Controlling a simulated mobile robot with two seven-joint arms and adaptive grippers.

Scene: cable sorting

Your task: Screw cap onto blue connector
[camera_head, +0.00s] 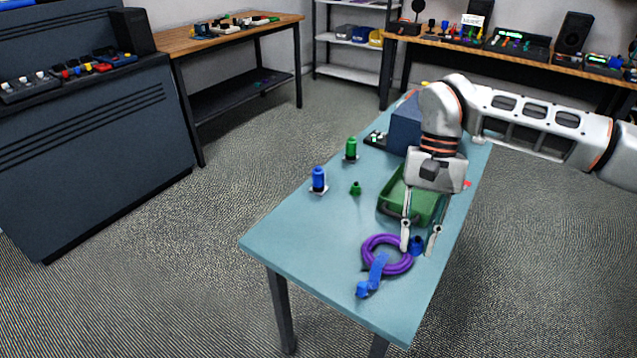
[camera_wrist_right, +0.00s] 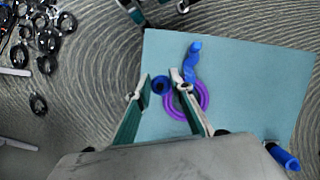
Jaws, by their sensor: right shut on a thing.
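The blue connector (camera_head: 318,180) stands upright on a small white base at the left side of the table; it also shows at the lower right of the right wrist view (camera_wrist_right: 284,156). A small dark blue cap (camera_head: 416,245) is between the fingertips of my right gripper (camera_head: 419,244), beside the purple cable ring. In the right wrist view the cap (camera_wrist_right: 160,84) sits against the left fingertip; contact with the other finger is unclear. My left gripper is not in the head view; finger-like parts at the top of the right wrist view are cut off.
A purple cable ring (camera_head: 367,258) with a blue strap (camera_head: 376,272) lies near the front edge. A green connector (camera_head: 351,148), a green cap (camera_head: 355,188), a green tray (camera_head: 391,208) and a dark box (camera_head: 404,128) are farther back. The table (camera_head: 300,235) is clear at front left.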

